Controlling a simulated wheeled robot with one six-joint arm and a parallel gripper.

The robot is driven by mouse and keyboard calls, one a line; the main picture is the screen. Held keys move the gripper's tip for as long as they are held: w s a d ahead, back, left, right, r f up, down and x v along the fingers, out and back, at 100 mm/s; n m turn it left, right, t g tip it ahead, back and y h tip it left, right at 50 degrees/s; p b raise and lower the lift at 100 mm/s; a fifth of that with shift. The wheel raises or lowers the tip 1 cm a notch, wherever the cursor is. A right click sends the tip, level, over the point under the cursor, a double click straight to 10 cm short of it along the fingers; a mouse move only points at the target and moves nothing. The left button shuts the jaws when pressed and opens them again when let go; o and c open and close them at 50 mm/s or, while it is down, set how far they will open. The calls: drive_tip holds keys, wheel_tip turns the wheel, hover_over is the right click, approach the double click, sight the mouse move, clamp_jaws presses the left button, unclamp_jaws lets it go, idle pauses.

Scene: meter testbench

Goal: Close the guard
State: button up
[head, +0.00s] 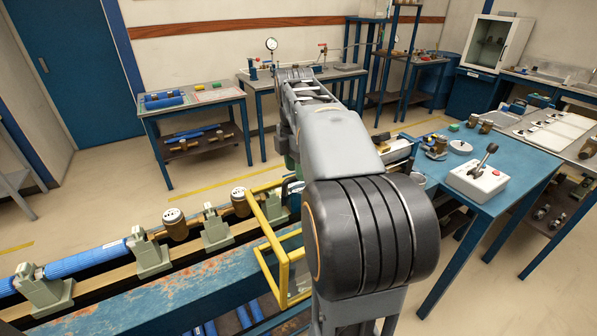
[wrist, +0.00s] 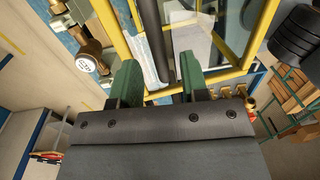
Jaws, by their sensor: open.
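The guard is a yellow frame (head: 262,222) with clear panels, standing over the meter bench left of my arm in the head view. Its yellow bars also cross the upper part of the wrist view (wrist: 112,28). A dark upright bar (wrist: 153,42) runs between the fingers in the wrist view, inside the yellow frame. My gripper (wrist: 160,82) is open, with one green finger on each side of that bar. I cannot tell whether either finger touches it. In the head view my own arm hides most of the gripper and part of the guard.
The bench (head: 180,292) carries a pipe line with brass meters (head: 176,226) and grey-green supports (head: 149,253). A blue table (head: 490,160) with a joystick box (head: 477,180) stands to the right. Open floor lies behind the bench.

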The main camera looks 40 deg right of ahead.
drive_tip(key=shift+s+f, duration=0.1)
drive_tip(key=shift+f, duration=0.5)
clamp_jaws()
